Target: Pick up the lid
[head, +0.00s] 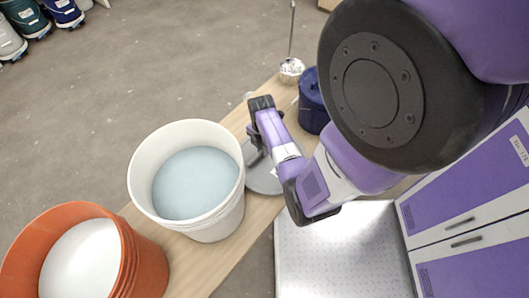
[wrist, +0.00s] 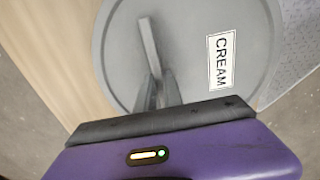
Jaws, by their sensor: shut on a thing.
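The lid (head: 264,180) is a round grey disc, partly hidden behind my arm in the head view, at the bench edge right of the white bucket. In the wrist view the lid (wrist: 185,30) fills much of the picture, with a "CREAM" label and a raised bar handle (wrist: 148,42). My gripper (wrist: 157,90) is shut on the handle, over the lid's middle; in the head view my gripper (head: 256,152) is mostly seen from the side. I cannot tell whether the lid rests on the bench or is slightly raised.
A white bucket (head: 143,187) of pale blue glaze stands close left of the lid. An orange bucket (head: 150,265) with white contents is front left. A dark blue container (head: 312,105) and a metal-headed tool (head: 291,68) are behind. Purple-fronted cabinets (head: 470,190) stand right.

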